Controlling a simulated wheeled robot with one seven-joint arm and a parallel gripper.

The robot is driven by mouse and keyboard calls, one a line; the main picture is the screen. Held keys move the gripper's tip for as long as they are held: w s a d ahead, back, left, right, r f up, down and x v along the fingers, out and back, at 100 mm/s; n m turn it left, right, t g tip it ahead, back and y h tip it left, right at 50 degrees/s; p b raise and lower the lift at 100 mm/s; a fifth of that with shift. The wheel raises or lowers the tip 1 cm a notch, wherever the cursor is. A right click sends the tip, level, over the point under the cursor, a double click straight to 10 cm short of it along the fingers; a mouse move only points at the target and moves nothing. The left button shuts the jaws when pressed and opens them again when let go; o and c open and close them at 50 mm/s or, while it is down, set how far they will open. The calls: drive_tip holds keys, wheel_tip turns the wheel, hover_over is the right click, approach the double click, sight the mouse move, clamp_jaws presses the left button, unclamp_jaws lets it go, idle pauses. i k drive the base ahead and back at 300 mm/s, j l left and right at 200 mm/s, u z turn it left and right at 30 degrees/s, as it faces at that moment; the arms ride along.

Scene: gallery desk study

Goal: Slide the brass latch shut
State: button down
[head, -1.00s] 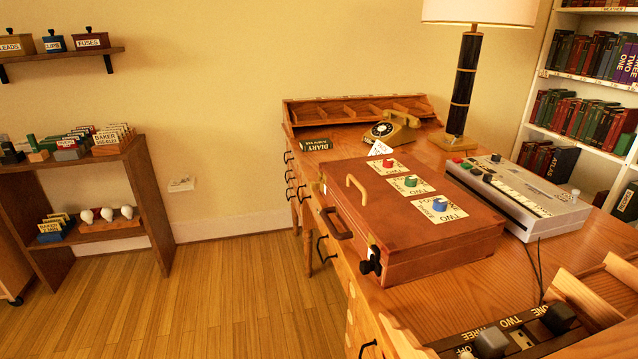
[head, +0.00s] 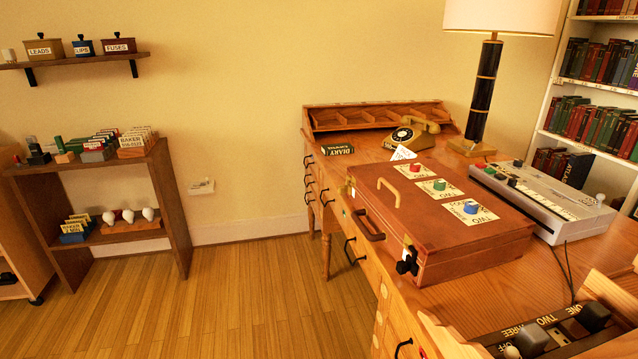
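A reddish wooden case (head: 470,258) lies shut on the desk in the head view. Its lid carries a pale, brass-coloured bar handle (head: 387,187) and several labelled plates with red, green and blue knobs. A brown carrying handle (head: 370,226) is on its left side. A black fitting (head: 407,264) sits at its near left corner, below a small pale plate. I cannot pick out a brass latch for certain or tell its position. My gripper is not in view.
The wooden desk (head: 515,275) also bears a telephone (head: 410,134), a lamp (head: 483,85), a grey device (head: 545,205) and a switch panel (head: 540,335). Open floor (head: 255,300) lies left of the desk. A low shelf (head: 175,205) stands at the left wall.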

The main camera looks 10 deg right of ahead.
sight(346, 189)
drive_tip(key=i+j, duration=0.1)
drive_tip(key=j, duration=1)
drive_tip(key=i+j, duration=0.15)
drive_tip(key=j, duration=0.45)
drive_tip(key=i+j+z, duration=0.1)
drive_tip(key=i+j, duration=0.6)
drive_tip(key=i+l, duration=0.15)
drive_tip(key=i, duration=0.4)
drive_tip(key=i+l, duration=0.15)
drive_tip(key=i, duration=0.4)
drive_tip(key=i+l, duration=0.2)
drive_tip(key=i, duration=0.4)
